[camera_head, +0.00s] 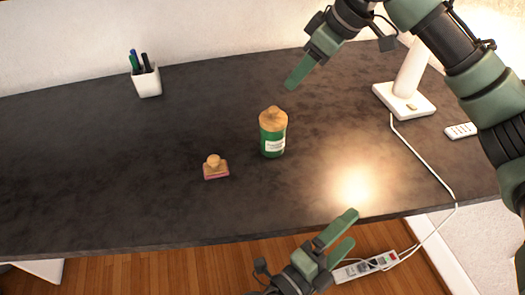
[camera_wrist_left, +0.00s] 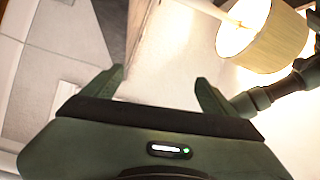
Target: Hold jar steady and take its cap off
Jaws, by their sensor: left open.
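A green jar (camera_head: 267,138) with a pale label stands upright on the dark desk. Its wooden cap (camera_head: 273,119), with a small knob, sits on top. My left gripper (camera_head: 351,227) is open and empty near the desk's front edge, to the lower right of the jar and apart from it. Its two fingers also show in the left wrist view (camera_wrist_left: 160,90) with nothing between them. My right gripper (camera_head: 291,83) points down-left above and behind the jar, apart from the cap. Its fingers overlap in the picture, so I cannot tell its opening.
A wooden stamp (camera_head: 214,168) lies left of the jar. A white pen cup (camera_head: 147,82) stands at the back left. A lamp base (camera_head: 404,101) with a white cord and a white remote-like item (camera_head: 461,131) are at the right. The desk's left is clear.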

